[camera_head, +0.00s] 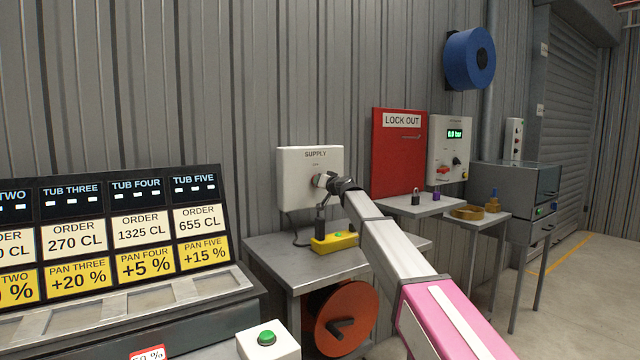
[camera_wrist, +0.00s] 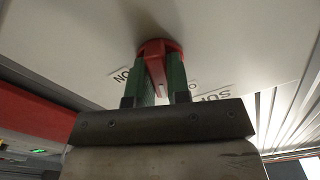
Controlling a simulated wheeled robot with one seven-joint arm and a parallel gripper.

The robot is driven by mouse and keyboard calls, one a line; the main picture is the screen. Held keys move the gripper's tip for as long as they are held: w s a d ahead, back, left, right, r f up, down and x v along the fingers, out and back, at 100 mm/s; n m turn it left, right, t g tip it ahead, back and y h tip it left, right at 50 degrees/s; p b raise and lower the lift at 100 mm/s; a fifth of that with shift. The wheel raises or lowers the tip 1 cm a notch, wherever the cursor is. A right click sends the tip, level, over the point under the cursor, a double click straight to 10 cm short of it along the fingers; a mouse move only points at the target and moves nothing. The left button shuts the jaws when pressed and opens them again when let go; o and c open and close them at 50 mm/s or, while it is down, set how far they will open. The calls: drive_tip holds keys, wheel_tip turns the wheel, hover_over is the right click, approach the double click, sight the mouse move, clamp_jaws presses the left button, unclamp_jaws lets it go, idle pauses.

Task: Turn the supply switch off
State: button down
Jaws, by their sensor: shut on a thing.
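The white SUPPLY box (camera_head: 296,190) is fixed to the corrugated wall above a grey metal table. Its face (camera_wrist: 215,50) fills much of the wrist view, with "ON" and part of the SUPPLY lettering showing upside down. The red switch (camera_wrist: 158,47) is on that face, its bar running between my green fingers. My gripper (camera_wrist: 160,78) is shut on the switch. In the head view my gripper (camera_head: 326,181) touches the box front and mostly hides the switch, so its setting is hard to tell there.
To the right are a red LOCK OUT board (camera_head: 390,160), a gauge box (camera_head: 447,150) and a shelf with padlocks (camera_head: 420,204). A display board (camera_head: 115,225) stands left.

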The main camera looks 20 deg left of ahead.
drive_tip(key=shift+n, duration=2.2)
drive_tip(key=c, duration=1.1)
unclamp_jaws()
drive_tip(key=shift+s+d, duration=0.1)
drive_tip(key=v, duration=1)
drive_tip(key=shift+s+d, duration=0.15)
drive_tip(key=shift+s, duration=0.1)
